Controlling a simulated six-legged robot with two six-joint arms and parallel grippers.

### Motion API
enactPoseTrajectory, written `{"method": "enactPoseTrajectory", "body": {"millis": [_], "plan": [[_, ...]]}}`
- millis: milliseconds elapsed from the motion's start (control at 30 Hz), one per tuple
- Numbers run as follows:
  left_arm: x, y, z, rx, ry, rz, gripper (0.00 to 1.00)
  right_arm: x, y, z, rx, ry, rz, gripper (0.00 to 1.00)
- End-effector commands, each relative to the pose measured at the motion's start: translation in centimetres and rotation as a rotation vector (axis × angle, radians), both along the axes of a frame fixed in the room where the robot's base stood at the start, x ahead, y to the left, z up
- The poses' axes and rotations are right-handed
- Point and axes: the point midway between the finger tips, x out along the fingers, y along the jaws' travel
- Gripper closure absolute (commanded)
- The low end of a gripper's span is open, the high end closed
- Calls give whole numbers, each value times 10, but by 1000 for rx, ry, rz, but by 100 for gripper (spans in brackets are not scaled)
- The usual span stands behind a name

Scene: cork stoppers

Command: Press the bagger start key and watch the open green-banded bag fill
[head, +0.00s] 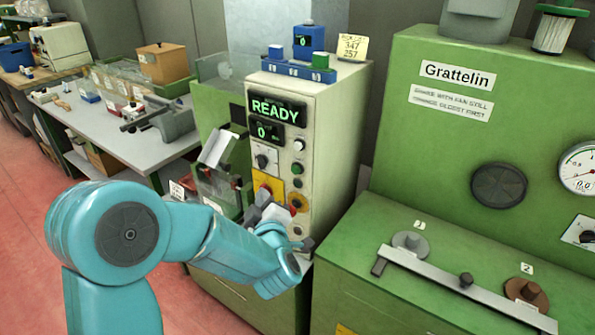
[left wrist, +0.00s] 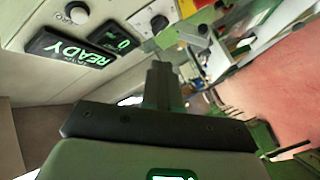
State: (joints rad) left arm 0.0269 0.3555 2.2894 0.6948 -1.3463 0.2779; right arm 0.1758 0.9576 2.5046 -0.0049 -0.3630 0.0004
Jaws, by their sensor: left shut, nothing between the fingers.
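My left gripper (head: 264,200) is in front of the lower panel, shut and empty. In the left wrist view its closed fingers (left wrist: 160,85) show, with the tilted READY display (left wrist: 75,48) beyond. I cannot make out a green-banded bag. My right gripper is not in view.
A green Grattelin machine (head: 420,130) with a gauge and a lever bar (head: 465,281) stands at the right. A grey bench (head: 120,135) with boxes runs along the back left. A blue tray (head: 312,72) sits on the bagger. The pink floor (head: 30,215) is open at the left.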

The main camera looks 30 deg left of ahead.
Motion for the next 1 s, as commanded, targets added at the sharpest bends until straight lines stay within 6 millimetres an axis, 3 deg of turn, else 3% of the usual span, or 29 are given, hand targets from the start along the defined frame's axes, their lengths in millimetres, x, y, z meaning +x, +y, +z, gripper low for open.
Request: {"method": "enactPoseTrajectory", "body": {"millis": [267, 667, 1000], "plan": [[6, -3, 1, 0, 1, -3, 100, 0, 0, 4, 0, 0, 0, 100], [60, -11, 2, -1, 2, -5, 100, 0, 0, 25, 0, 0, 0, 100], [86, -13, -1, -1, 2, -5, 100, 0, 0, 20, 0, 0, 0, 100]]}}
